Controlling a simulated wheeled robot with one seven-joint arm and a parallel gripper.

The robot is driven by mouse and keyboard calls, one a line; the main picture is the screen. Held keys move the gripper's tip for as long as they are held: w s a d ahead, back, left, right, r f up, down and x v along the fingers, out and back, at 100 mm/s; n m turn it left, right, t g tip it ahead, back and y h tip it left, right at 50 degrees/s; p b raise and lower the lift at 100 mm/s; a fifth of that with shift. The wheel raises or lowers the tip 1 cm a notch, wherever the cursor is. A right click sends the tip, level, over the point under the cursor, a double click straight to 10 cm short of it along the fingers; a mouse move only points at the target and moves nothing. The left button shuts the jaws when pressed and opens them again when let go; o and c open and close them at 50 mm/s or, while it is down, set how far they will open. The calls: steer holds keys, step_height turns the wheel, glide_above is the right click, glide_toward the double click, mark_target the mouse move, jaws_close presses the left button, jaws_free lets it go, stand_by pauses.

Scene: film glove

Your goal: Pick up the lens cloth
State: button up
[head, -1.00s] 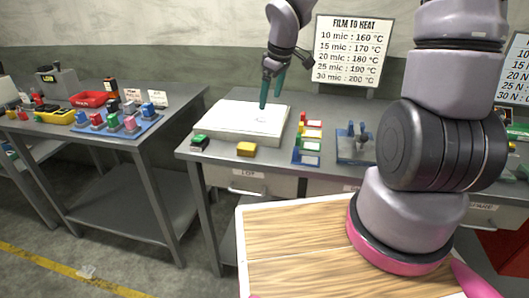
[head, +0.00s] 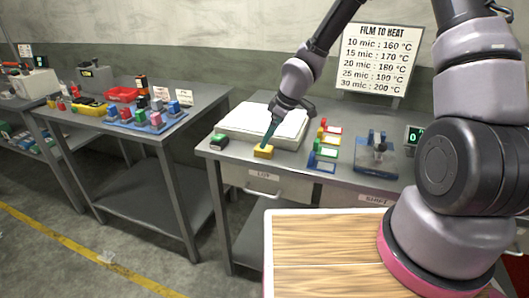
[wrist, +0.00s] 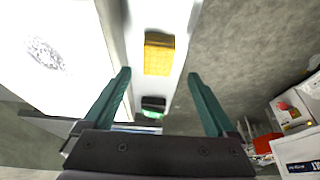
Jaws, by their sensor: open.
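I cannot tell whether a fingertip touches the piece.
Colored, labelled pieces (head: 325,150) and a blue fixture (head: 376,158) stand to the right. A second table (head: 190,98) with a blue tray is at left.

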steer(key=x, duration=0.5)
steer(key=shift+w+d, duration=0.1)
steer(key=shift+d, duration=0.1)
steer(key=c, duration=1.4)
step_height(320, 180, up, 10)
